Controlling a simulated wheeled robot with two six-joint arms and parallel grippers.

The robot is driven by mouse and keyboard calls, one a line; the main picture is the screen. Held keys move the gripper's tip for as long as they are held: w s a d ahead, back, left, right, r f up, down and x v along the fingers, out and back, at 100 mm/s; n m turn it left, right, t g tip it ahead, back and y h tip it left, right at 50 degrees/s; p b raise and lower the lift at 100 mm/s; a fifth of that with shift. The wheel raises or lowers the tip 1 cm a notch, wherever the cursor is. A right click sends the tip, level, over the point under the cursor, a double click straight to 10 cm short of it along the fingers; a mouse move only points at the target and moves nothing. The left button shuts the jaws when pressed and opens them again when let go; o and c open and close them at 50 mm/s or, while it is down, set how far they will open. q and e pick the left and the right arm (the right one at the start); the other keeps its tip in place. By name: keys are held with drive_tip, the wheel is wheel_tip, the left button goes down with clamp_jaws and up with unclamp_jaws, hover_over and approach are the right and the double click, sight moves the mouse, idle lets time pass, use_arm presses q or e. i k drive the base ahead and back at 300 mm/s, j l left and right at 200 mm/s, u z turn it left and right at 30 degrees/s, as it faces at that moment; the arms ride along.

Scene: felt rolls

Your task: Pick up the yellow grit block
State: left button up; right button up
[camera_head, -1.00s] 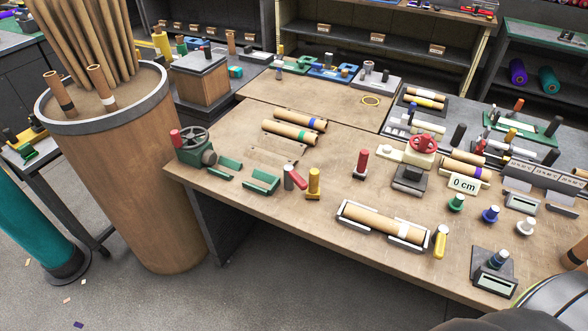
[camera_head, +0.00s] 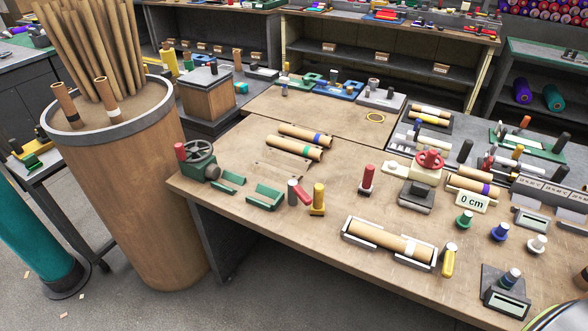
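Two small yellow pieces stand near the front of the brown worktable (camera_head: 290,235). One yellow piece (camera_head: 318,198) is upright on a small base in the table's middle, beside a red-and-grey piece. The other yellow piece (camera_head: 448,262) has a grey top and leans slightly, just right of a cardboard roll in a cradle. I cannot tell which of them is the yellow grit block. Nothing is holding either piece. Neither of my grippers is in view.
The cradle with the roll (camera_head: 390,240) lies along the front edge. A red-wheeled press (camera_head: 425,175), a green vise (camera_head: 198,160) and a "0 cm" sign (camera_head: 471,200) stand on the table. A large round bin of tubes (camera_head: 130,190) stands left. Grey floor is open in front.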

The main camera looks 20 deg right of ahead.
sight(317, 208)
drive_tip(key=i+j+z, duration=0.1)
drive_tip(key=z, duration=0.55)
